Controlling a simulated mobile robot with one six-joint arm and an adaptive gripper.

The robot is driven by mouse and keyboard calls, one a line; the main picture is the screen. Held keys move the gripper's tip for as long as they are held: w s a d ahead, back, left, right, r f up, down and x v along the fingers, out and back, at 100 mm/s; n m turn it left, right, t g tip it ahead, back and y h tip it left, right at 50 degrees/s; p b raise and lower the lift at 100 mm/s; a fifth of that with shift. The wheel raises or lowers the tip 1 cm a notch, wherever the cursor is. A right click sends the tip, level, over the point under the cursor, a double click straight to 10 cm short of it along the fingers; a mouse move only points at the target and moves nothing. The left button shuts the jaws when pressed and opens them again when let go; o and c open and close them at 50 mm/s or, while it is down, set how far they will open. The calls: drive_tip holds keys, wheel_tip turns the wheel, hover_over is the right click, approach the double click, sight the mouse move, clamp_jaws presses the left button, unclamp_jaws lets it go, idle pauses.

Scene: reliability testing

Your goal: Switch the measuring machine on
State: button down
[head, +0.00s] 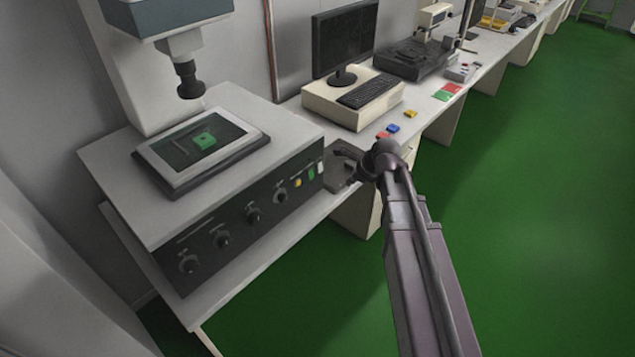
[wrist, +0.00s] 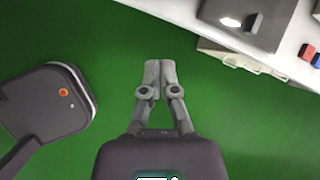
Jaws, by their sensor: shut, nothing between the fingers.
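The measuring machine (head: 180,195) stands at the left of the head view, with a white column, a dark downward lens and a framed stage holding a green part (head: 205,139). Its dark front panel (head: 235,225) has several round knobs. At the panel's right end are a yellow button (head: 298,183), a green one (head: 311,173) and a white piece (head: 320,168). My gripper (wrist: 160,65) is shut and empty above the green floor in the wrist view, apart from the bench. In the head view it is not visible; my arm extends right of the machine.
A dark control box (head: 342,170) lies on the bench beside the machine; it also shows in the wrist view (wrist: 240,22). Farther along are a monitor (head: 345,40), a keyboard (head: 368,90) and small coloured blocks (head: 393,128). The green floor (head: 540,190) at right is clear.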

sight(311, 174)
drive_tip(key=w+a+m, duration=0.1)
drive_tip(key=m, duration=0.1)
drive_tip(key=w+a+m+y+b, duration=0.1)
drive_tip(key=w+m, duration=0.1)
drive_tip(key=m, duration=0.1)
drive_tip(key=shift+w+a+f+t, duration=0.2)
drive_tip(key=shift+a+t, duration=0.2)
drive_tip(key=shift+f, duration=0.15)
drive_tip(key=shift+w+a+f+b, duration=1.05)
drive_tip(key=shift+a+f+b, duration=0.3)
drive_tip(key=shift+b, duration=0.1)
drive_tip(key=shift+w+a+f+b, duration=1)
drive_tip(key=shift+a+f+b, duration=0.3)
drive_tip(key=shift+f+b, duration=0.1)
drive_tip(key=shift+w+a+f+b, duration=1.05)
drive_tip(key=shift+a+f+b, duration=0.3)
drive_tip(key=shift+b, duration=0.1)
drive_tip(key=shift+r, duration=0.1)
